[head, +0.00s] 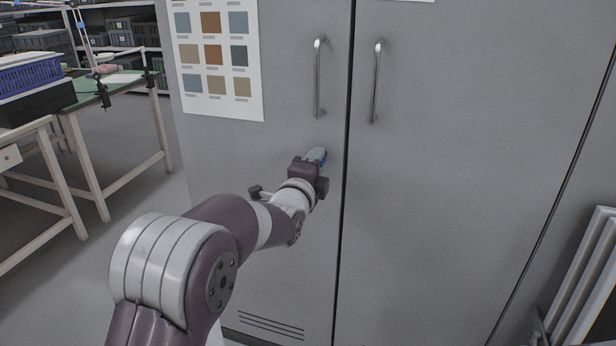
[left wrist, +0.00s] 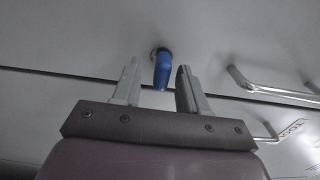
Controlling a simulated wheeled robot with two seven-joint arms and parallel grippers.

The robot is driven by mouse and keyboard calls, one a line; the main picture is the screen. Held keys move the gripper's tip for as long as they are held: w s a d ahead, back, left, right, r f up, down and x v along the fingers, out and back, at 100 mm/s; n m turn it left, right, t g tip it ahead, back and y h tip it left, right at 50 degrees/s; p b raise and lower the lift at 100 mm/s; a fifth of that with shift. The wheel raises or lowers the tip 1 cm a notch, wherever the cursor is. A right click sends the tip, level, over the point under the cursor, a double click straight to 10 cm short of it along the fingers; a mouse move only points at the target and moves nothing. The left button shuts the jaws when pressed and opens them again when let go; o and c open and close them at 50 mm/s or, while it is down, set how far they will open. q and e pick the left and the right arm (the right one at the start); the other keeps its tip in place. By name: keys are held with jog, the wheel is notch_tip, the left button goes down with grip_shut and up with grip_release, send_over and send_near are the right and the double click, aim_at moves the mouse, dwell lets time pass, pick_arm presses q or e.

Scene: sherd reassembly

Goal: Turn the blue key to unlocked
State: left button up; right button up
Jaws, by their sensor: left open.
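The blue key (left wrist: 162,70) sticks out of a round lock (left wrist: 160,50) on the grey cabinet door, seen in the left wrist view. In the left wrist view my left gripper (left wrist: 158,75) is open, with one finger on each side of the key and visible gaps to both. My right gripper is not in view.
The grey cabinet (head: 450,170) has two tall doors, both shut, with a left handle (head: 319,80) and a right handle (head: 376,82) above my gripper. A colour chart (head: 215,60) is on the left door. A workbench (head: 110,140) stands at the left, and pale rails (head: 585,280) at the lower right.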

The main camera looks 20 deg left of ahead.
pick_arm(q)
jog(key=s+p, duration=0.1)
jog(key=s, duration=1)
jog(key=shift+a, duration=0.15)
jog(key=s+f+n+g, duration=0.3)
jog(key=f+n+g, duration=0.1)
jog(key=f+n, duration=0.15)
jog(key=s+f+n+g, duration=0.3)
jog(key=f+n, duration=0.2)
jog(key=f, duration=0.2)
jog(key=s+f+n+g, duration=0.4)
jog(key=s+f+g, duration=0.1)
jog(key=s, duration=0.4)
jog(key=s+f+n+g, duration=0.4)
jog(key=s+g, duration=0.1)
jog(key=s, duration=0.3)
notch_tip(320, 180, up, 30)
jog(key=p, duration=3)
jog(key=shift+r+y+p, duration=0.15)
jog(key=shift+y+p, duration=0.15)
jog(key=shift+p, duration=0.1)
